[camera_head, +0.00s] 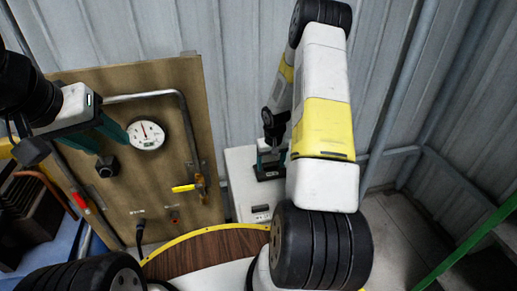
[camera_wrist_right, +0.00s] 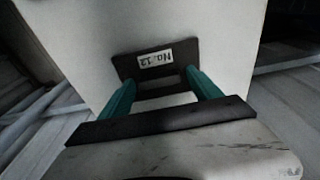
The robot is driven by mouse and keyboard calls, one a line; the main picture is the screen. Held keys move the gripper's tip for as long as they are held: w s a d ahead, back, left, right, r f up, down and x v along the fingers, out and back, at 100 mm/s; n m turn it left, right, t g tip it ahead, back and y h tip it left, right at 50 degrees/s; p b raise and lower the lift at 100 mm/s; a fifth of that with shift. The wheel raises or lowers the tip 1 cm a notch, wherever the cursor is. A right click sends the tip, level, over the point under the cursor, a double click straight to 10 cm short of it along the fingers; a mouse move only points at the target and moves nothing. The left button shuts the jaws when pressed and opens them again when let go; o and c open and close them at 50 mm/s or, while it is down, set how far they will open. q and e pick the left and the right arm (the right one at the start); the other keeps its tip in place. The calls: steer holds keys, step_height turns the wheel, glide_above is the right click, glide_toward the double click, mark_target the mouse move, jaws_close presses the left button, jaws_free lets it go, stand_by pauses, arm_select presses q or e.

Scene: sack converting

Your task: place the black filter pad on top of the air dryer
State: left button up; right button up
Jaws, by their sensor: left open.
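The black filter pad (camera_wrist_right: 126,64) carries a white "No. 12" label and lies flat against a white surface in the right wrist view. In the head view it shows dark (camera_head: 271,174) on the white box (camera_head: 239,168), probably the air dryer. My right gripper (camera_wrist_right: 160,82) is over the pad, its teal fingertips apart at either side of the pad's near part. Whether they press on it is hidden. My left gripper (camera_head: 116,141) is open and empty at the left, in front of the wooden panel.
The wooden panel (camera_head: 110,83) holds a round gauge (camera_head: 146,134), pipes and a yellow-handled valve (camera_head: 184,188). A brown round tabletop with yellow rim (camera_head: 205,231) is in front. A green rail (camera_head: 465,247) crosses at right. Corrugated wall stands behind the box.

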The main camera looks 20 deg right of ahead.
steer(key=shift+r, duration=0.1)
step_height(320, 180, up, 12)
steer(key=s, duration=0.1)
step_height(320, 180, up, 12)
steer(key=t, duration=0.1)
glide_above(271, 172)
steer(key=s+a, duration=0.3)
steer(key=s+a+r+t, duration=0.1)
steer(key=s+a+r, duration=0.2)
steer(key=s+r, duration=0.2)
steer(key=s+a+r+t+y, duration=0.1)
steer(key=s+a+r, duration=0.3)
steer(key=s, duration=0.5)
steer(key=s+a+r+n+t+y, duration=0.1)
steer(key=s+a+r, duration=0.2)
steer(key=s+r, duration=0.4)
steer(key=shift+a+t, duration=0.15)
steer(key=shift+t, duration=0.25)
